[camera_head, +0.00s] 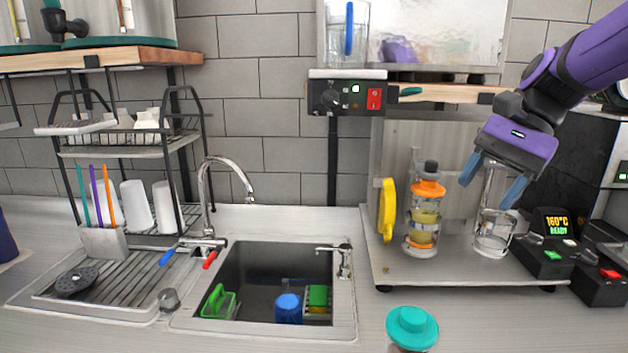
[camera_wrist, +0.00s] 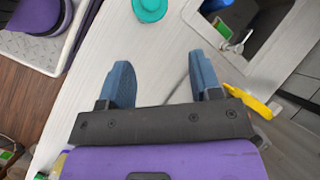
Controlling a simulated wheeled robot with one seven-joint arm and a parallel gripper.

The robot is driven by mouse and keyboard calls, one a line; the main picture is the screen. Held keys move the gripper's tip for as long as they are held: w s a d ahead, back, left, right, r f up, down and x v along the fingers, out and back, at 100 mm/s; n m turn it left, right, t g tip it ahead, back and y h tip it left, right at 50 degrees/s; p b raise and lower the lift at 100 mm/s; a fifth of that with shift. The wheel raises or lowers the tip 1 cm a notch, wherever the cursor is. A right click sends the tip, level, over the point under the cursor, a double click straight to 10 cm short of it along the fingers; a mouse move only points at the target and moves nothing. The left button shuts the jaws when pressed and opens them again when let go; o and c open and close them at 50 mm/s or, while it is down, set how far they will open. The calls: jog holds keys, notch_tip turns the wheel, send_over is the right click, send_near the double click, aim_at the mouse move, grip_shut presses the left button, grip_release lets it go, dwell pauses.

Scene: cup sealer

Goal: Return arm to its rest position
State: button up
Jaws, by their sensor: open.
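My purple gripper (camera_head: 492,182) is at the right in the head view, above the grey board (camera_head: 465,268) on the counter. Its two blue fingers are apart, with nothing held between them. In the head view it overlaps the top of a clear glass container (camera_head: 492,236); I cannot tell whether they touch. In the wrist view the gripper (camera_wrist: 160,85) is open, with bare counter visible between the fingers.
An orange-banded blender bottle (camera_head: 425,215) and a yellow handle (camera_head: 387,210) stand left of the glass. A sealer (camera_head: 555,245) reading 160°C is at right. A teal-lidded cup (camera_head: 412,328) is in front; a sink (camera_head: 262,270) and dish rack (camera_head: 120,150) are left.

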jog(key=s+d+f+n+t+h, duration=0.1)
jog(key=s+d+n+t+h, duration=0.1)
jog(key=s, duration=0.5)
jog(key=s+d+f+n+t+h, duration=0.1)
jog(key=s+d+n+t+h, duration=0.1)
jog(key=s+n+t+h, duration=0.2)
jog(key=shift+s+d+f+n+t, duration=0.3)
jog(key=shift+s+n+t, duration=0.3)
jog(key=shift+s+n, duration=0.9)
